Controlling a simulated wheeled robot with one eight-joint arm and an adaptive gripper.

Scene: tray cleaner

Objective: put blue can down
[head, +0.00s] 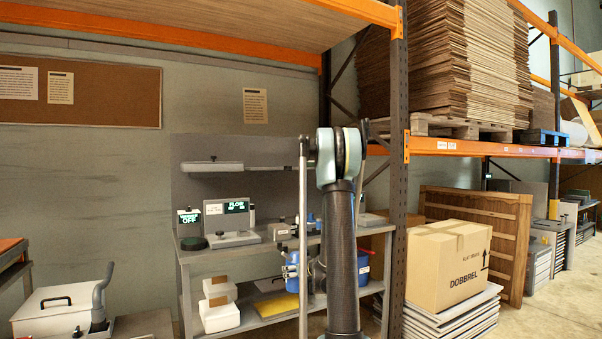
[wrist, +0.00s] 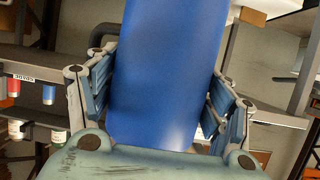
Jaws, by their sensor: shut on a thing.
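The blue can (wrist: 165,60) fills the middle of the wrist view and runs up out of the top of the picture. My gripper (wrist: 160,88) is shut on it, with one pale-blue ribbed finger on each side. The can's far end is cut off by the frame. In the head view my arm stands in front of the grey bench, and small blue parts show on both sides of it. I cannot tell there which of them is the can.
The grey bench (head: 272,304) carries white boxes (head: 220,305) on its lower shelf and small devices on top. A cardboard box (head: 448,265) stands to the right on stacked panels. In the wrist view, a shelf at the left holds a red can (wrist: 14,87) and a small blue can (wrist: 48,94).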

